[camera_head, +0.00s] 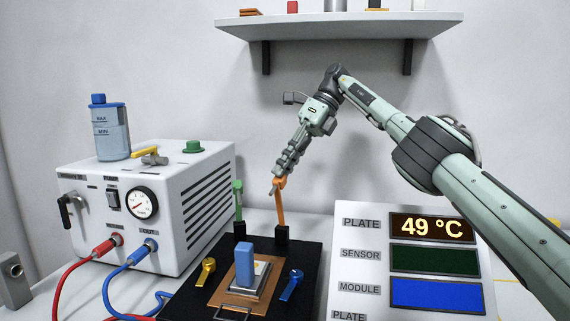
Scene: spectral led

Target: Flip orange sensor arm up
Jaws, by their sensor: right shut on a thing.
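The orange sensor arm (281,208) stands nearly upright from a small black mount (282,237) at the back right of the black base plate (310,262). My right gripper (278,184) reaches down from the upper right and is shut on the arm's top end. The gripper partly hides that end. A green arm (238,197) stands upright on a similar mount to the left. My left gripper is not in view.
A white control box (135,200) with a gauge (142,203) and red and blue hoses stands left. A blue block (244,262), yellow lever (206,270) and blue lever (292,284) are on the base plate. A display panel (362,255) reading 49 °C stands right; a shelf (340,27) hangs above.

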